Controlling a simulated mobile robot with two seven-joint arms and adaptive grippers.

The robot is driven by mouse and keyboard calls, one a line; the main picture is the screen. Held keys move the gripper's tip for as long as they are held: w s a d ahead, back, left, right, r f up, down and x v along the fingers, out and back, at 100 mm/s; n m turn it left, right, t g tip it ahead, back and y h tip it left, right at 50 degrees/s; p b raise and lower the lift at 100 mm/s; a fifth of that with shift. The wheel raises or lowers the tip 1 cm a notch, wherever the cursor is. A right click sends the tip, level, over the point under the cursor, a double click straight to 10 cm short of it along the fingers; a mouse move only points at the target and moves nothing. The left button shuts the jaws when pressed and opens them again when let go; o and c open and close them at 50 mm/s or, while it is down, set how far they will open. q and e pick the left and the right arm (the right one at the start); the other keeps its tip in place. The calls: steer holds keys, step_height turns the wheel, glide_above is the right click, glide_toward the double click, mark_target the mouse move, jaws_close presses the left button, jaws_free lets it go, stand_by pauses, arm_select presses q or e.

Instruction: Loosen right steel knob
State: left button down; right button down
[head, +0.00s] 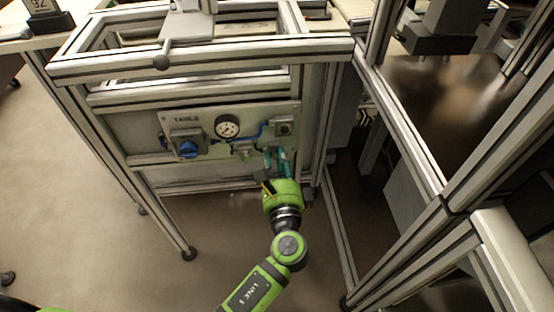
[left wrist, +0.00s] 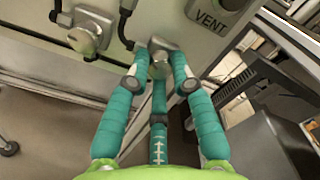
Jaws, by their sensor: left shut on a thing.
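The right steel knob (left wrist: 160,66) sits low on the grey panel in the left wrist view, below a box marked VENT (left wrist: 215,12). My left gripper (left wrist: 160,78) has its teal fingers closed around this knob, one finger on each side and one below. In the head view my left gripper (head: 279,158) reaches up to the panel's lower right, and its fingers hide the knob. Another steel knob (left wrist: 83,40) stands to the left in the left wrist view, apart from the fingers. My right gripper is not in view.
The panel (head: 165,118) carries a round gauge (head: 228,126), a blue knob (head: 188,149) and a blue hose. An aluminium frame (head: 205,68) surrounds it. More frame posts (head: 400,120) stand close on the right. The floor (head: 110,240) at left is clear.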

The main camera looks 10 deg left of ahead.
arm_select(q)
steer(key=c, duration=1.1)
jaws_free()
steer(key=shift+r, duration=0.2)
steer(key=shift+c, duration=0.2)
steer(key=shift+o, duration=0.4)
steer(key=shift+f, duration=0.1)
steer(key=v, duration=1.2)
